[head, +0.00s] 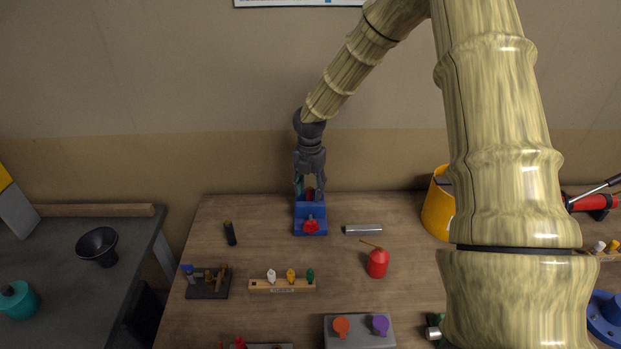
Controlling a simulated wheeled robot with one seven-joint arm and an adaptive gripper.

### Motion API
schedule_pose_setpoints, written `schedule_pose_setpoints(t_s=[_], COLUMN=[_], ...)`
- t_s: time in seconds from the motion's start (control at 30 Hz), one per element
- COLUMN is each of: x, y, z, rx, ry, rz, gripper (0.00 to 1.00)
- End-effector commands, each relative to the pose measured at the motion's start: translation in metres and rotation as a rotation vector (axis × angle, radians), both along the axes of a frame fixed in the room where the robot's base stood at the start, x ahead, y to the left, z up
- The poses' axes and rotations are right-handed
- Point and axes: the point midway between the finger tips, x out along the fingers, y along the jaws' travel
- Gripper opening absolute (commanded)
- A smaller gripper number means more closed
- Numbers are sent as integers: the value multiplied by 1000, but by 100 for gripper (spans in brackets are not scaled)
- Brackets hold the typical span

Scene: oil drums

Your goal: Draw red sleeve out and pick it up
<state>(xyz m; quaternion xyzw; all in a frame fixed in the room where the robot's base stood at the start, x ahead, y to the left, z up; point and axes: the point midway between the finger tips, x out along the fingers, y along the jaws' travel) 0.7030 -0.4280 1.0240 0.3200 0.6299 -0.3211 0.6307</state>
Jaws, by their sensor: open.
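My gripper (310,188) points down at the back of the wooden table, with its fingers apart. It is directly above a blue block-shaped fixture (299,222). A small red part (309,195), perhaps the red sleeve, shows between the fingertips at the top of the fixture. Most of it is hidden, and I cannot tell whether the fingers touch it. A red knob (311,226) is on the front of the blue fixture. A bit of teal shows beside the left finger.
A grey metal cylinder (363,230) lies right of the fixture, and a black cylinder (230,234) stands left. A red oil can (377,263), a wooden rack (258,285) and a grey box (359,331) are nearer. A yellow container (436,213) is right, partly behind my arm.

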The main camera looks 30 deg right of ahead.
Motion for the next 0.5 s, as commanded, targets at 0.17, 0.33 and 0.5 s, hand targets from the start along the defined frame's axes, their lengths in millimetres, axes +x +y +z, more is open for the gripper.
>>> schedule_pose_setpoints(t_s=[0.17,0.33,0.5], x=[-1,-1,0], y=[-1,-1,-1], z=[-5,-6,-6], rx=[0,1,1], ry=[-1,-1,-1], rz=[-1,-2,-1], gripper=[46,46,31])
